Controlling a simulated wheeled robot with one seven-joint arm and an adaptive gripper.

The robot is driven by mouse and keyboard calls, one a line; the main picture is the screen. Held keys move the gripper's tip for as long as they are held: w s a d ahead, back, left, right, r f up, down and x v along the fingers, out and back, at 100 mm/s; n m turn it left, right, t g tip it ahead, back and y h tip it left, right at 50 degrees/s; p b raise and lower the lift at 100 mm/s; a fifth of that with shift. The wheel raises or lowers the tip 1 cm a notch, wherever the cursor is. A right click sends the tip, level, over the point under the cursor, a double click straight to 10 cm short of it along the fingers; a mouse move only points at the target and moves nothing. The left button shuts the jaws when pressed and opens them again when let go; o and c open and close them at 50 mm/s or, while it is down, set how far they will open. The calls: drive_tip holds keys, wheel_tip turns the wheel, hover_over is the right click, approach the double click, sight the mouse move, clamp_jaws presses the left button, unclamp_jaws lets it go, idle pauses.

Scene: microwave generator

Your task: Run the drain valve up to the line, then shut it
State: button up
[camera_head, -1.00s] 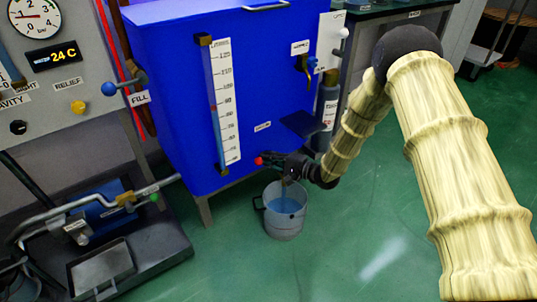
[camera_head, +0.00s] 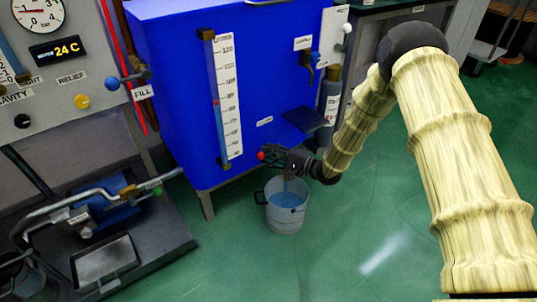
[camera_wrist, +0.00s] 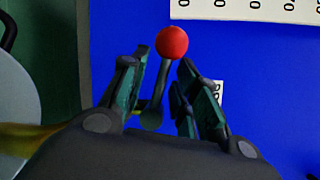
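The drain valve's lever ends in a red ball (camera_head: 261,155), low on the front of the blue tank (camera_head: 175,75). The red ball (camera_wrist: 172,42) and its lever also show in the wrist view. My gripper (camera_head: 285,158) is at the valve. In the wrist view its fingers (camera_wrist: 158,88) stand apart on either side of the lever, the ball beyond their tips. I cannot tell whether either touches it. A grey bucket (camera_head: 287,221) stands below with blue water (camera_head: 287,200) in it, and a thin streak hangs above the water. A scale (camera_head: 228,95) with a blue column and small red mark is on the tank.
A blue-knobbed fill valve (camera_head: 112,83) and the gauge panel are at left. A pump on a dark base (camera_head: 150,235) stands below. A small dark shelf (camera_head: 305,119) juts from the tank above my gripper. Green floor (camera_head: 370,225) is clear right of the bucket.

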drive_tip(key=f+v, duration=0.1)
drive_tip(key=v, duration=1)
drive_tip(key=shift+s+d+r, duration=0.2)
drive_tip(key=shift+s+r, duration=0.1)
drive_tip(key=shift+r, duration=0.15)
